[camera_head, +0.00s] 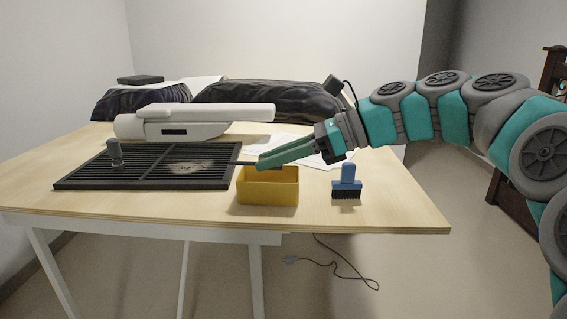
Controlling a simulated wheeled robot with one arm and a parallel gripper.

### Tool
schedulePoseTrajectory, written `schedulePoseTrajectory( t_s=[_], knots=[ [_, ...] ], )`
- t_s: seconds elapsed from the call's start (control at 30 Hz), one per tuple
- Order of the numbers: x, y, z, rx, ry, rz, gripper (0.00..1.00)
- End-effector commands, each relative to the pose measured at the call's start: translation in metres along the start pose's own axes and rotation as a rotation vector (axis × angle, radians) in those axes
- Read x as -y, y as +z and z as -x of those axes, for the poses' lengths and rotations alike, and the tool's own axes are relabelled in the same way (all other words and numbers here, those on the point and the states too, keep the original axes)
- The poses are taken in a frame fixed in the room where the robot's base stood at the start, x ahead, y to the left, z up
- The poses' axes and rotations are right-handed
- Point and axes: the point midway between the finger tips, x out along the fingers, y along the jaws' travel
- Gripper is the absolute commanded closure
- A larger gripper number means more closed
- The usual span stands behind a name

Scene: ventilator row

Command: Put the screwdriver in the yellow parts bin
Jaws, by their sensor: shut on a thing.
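The yellow parts bin (268,192) stands upright near the front edge of the wooden table. My gripper (262,163) reaches in from the right and is over the bin's back part, near its rim. It is shut on the screwdriver, whose thin dark shaft (243,163) sticks out to the left of the fingertips. The handle is hidden by the green fingers. The screwdriver looks roughly level, above the bin opening. I cannot tell the exact height over the rim.
A blue brush (347,182) stands right of the bin. A white device (190,122) and papers (300,148) lie behind. The table's right front is clear.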

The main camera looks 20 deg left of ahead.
Motion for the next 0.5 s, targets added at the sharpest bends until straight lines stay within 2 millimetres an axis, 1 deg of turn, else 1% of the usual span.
schedulePoseTrajectory(
  t_s=[0.03,0.2,0.4,0.5],
  knots=[
    [0.01,-0.002,0.001,-0.001,0.0,-0.002,1.0],
    [0.038,-0.006,0.004,-0.001,-0.004,-0.002,1.0],
    [0.066,-0.01,0.007,0.0,0.0,-0.001,1.0],
    [0.075,-0.012,0.008,0.001,0.0,-0.003,1.0]
  ],
)
